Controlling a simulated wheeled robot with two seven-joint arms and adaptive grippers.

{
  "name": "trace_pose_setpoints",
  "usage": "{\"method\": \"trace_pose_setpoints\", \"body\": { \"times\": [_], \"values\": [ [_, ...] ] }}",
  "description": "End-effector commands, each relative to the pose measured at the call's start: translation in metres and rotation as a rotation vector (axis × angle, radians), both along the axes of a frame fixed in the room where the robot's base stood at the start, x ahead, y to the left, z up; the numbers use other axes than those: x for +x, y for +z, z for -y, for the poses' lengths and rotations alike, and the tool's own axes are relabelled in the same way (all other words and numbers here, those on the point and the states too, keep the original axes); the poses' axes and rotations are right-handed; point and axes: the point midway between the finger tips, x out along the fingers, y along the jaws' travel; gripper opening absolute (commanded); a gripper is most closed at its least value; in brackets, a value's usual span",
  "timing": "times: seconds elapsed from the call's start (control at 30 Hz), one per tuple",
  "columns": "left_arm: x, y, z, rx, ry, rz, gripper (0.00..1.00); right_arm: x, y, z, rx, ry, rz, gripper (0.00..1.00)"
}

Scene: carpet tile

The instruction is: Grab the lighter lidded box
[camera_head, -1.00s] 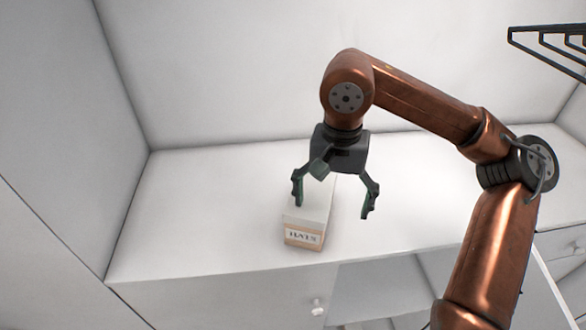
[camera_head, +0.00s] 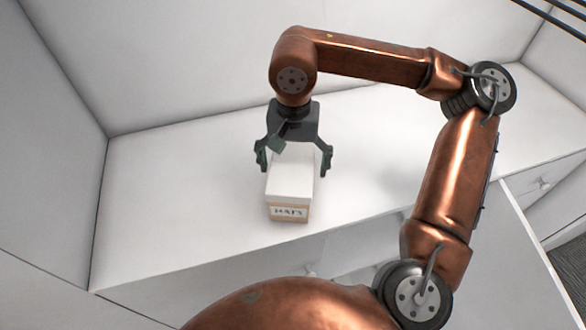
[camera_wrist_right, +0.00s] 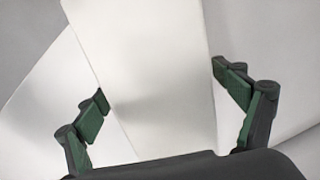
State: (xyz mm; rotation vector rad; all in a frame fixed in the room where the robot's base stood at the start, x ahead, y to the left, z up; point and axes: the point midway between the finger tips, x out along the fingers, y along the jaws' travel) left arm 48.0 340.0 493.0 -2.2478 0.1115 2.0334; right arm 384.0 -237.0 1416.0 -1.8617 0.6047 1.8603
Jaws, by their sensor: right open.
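One lidded box (camera_head: 290,185) stands on the white surface, with a white lid and a tan lower part labelled "HATS". My right gripper (camera_head: 294,165) is open over the box's far part, one finger to each side of it in the head view. In the right wrist view the box's white lid (camera_wrist_right: 160,85) lies between the open fingers (camera_wrist_right: 165,108); the left finger appears close to its edge, the right one a little apart. I cannot tell whether either touches. No second box shows for comparison. My left gripper is not in view.
The white countertop (camera_head: 165,200) is clear left and right of the box. A wall (camera_head: 180,60) rises behind it and a side panel (camera_head: 60,130) stands at left. Drawer fronts with knobs (camera_head: 543,183) lie below the front edge.

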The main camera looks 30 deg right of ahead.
Motion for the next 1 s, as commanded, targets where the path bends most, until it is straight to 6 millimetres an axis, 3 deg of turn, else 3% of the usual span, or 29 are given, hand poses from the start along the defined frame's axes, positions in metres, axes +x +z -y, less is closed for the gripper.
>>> {"method": "trace_pose_setpoints", "body": {
  "times": [0.13, 0.37, 1.0],
  "values": [
    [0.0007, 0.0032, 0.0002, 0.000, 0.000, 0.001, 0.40, 0.0000, -0.0126, 0.0000, 0.000, 0.001, 0.000, 0.89],
    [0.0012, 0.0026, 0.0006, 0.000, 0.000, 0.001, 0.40, 0.0002, -0.0144, -0.0002, 0.001, 0.001, 0.001, 0.89],
    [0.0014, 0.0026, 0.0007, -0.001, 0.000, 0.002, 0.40, 0.0000, -0.0139, -0.0003, 0.001, 0.001, 0.001, 0.45]
  ]
}}
